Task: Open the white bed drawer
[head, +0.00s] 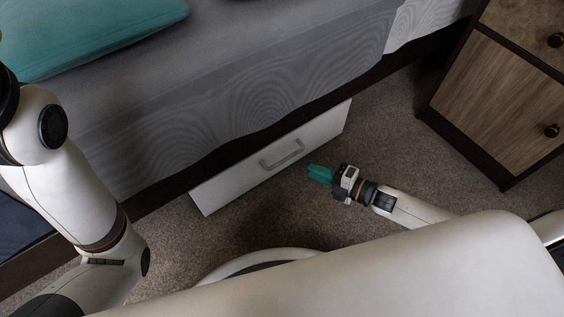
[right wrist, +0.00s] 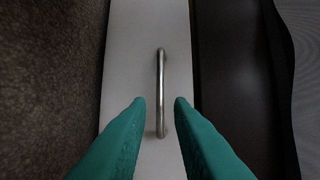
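The white bed drawer (head: 240,178) is under the grey-covered bed, its front facing the carpet, with a metal bar handle (head: 282,154) on it. In the right wrist view the drawer front (right wrist: 124,60) is a pale upright strip and the handle (right wrist: 160,80) runs between the finger lines. My right gripper (head: 318,174) has teal fingers, is just in front of the drawer to the right of the handle, and points toward it. Its fingers (right wrist: 160,101) are apart, with a gap on both sides of the handle and no visible contact. My left arm is at the left; its gripper is out of view.
The bed (head: 235,75) with a teal pillow (head: 85,30) overhangs the drawer. A wooden nightstand (head: 500,95) with dark round knobs stands at the right. Brown carpet (head: 385,140) lies open between the drawer and nightstand.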

